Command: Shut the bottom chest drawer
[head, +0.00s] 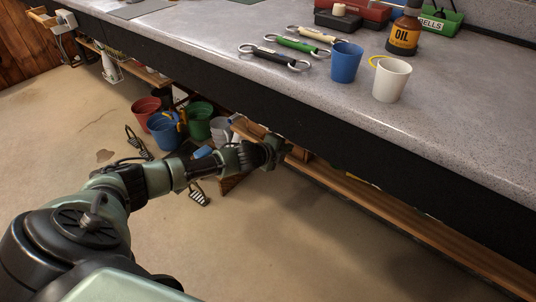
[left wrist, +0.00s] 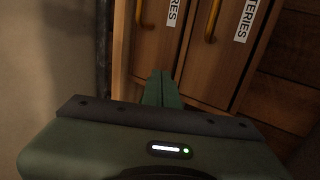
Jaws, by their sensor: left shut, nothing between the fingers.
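The wooden chest stands under the bench, mostly hidden by my left arm and the bench edge in the head view; a brown wooden part (head: 230,184) shows below the arm. In the left wrist view, turned sideways, two drawer fronts with brass handles and white labels show. The left front (left wrist: 150,50), nearer the floor side, seems to be the bottom drawer; how far it stands out is unclear. My left gripper (head: 280,147) is shut and empty. Its fingertips (left wrist: 162,74) are at or close before that front; contact cannot be told. My right gripper is out of view.
The bench top (head: 200,35) overhangs the chest and my left gripper. A blue cup (head: 346,63), a white cup (head: 391,82) and an oil bottle (head: 405,32) stand on it. Red (head: 146,112), blue (head: 166,130) and green (head: 199,120) buckets stand on the floor. Open floor lies in front.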

